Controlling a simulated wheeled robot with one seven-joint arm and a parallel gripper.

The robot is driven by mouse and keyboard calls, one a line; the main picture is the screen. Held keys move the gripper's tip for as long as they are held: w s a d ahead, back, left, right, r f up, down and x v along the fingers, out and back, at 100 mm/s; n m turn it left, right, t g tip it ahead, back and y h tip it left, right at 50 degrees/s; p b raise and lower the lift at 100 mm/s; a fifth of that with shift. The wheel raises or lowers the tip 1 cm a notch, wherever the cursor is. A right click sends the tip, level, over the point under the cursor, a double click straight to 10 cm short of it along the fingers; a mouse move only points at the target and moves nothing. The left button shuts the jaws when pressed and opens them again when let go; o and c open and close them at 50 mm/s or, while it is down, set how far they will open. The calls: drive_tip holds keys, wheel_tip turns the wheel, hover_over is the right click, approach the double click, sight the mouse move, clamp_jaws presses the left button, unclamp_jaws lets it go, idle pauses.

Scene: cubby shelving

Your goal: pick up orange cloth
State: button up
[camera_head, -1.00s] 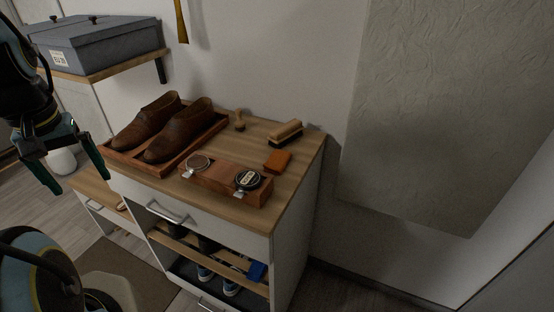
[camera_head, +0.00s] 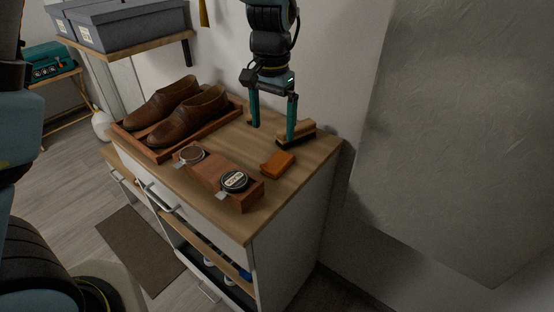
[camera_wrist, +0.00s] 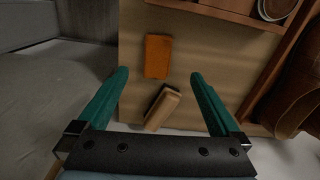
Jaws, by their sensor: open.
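The orange cloth (camera_head: 277,164) is a small folded block lying flat on the wooden top of the cabinet (camera_head: 221,196), near its right edge. In the wrist view the cloth (camera_wrist: 158,56) lies ahead of the fingertips, roughly between their lines. My gripper (camera_head: 272,133) is open and empty, pointing down over the back of the cabinet top, behind the cloth and apart from it. It also shows in the wrist view (camera_wrist: 158,76) with its two green fingers spread wide.
A wooden brush (camera_head: 296,132) lies by my right finger and shows between the fingers in the wrist view (camera_wrist: 162,107). A wooden holder (camera_head: 206,172) with polish tins stands left of the cloth. Brown shoes (camera_head: 192,113) sit in a tray further left. The wall is close behind.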

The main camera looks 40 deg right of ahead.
sight(275, 161)
wheel_tip(275, 161, down, 11)
drive_tip(key=p, duration=0.3)
drive_tip(key=shift+s+d+r, duration=0.1)
drive_tip(key=shift+s+d, duration=0.05)
drive_tip(key=shift+c, duration=0.4)
drive_tip(key=c, duration=1.2)
drive_tip(key=shift+c, duration=0.2)
wheel_tip(275, 161, up, 10)
drive_tip(key=b, duration=0.2)
